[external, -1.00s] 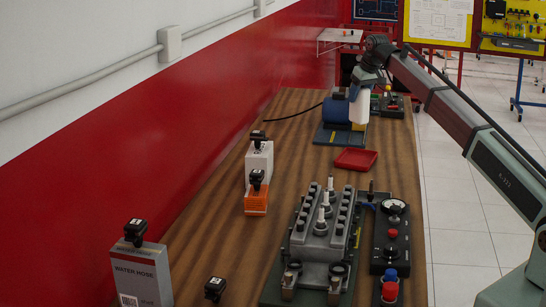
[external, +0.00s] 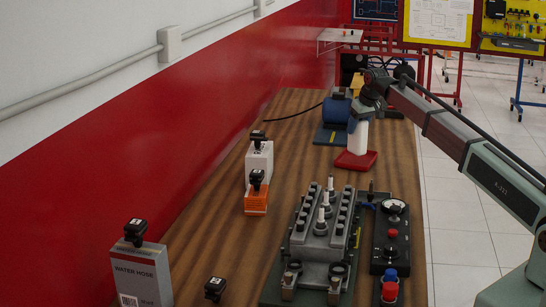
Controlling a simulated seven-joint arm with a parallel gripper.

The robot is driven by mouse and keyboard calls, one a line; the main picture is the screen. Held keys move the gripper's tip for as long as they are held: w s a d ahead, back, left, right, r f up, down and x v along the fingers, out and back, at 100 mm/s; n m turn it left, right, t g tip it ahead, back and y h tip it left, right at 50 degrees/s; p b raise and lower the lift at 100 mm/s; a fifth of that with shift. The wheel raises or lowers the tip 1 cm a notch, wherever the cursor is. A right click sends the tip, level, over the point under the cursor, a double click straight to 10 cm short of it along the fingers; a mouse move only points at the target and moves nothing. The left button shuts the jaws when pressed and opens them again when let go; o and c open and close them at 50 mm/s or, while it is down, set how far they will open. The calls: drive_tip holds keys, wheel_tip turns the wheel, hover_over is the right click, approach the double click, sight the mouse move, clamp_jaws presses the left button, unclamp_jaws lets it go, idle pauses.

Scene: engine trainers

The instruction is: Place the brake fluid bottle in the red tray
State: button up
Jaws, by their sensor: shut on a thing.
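A white bottle (external: 358,138) is held upright by my gripper (external: 359,118), which is shut on its upper part. The bottle's lower end is over the red tray (external: 345,161), toward its back edge. I cannot tell from this view whether the bottle touches the tray. The bottle's top is hidden by the gripper, and no label can be read.
A blue motor (external: 335,110) on a dark base stands just behind the tray. The engine block trainer (external: 320,230) and a control box (external: 391,240) stand in front. White (external: 259,162) and orange (external: 256,202) boxes stand left. Bare wood lies left of the tray.

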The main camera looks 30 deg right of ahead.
drive_tip(key=shift+f, duration=1.3)
drive_tip(key=shift+f, duration=0.1)
drive_tip(key=o, duration=1.4)
drive_tip(key=shift+c, duration=0.2)
drive_tip(key=v, duration=1.2)
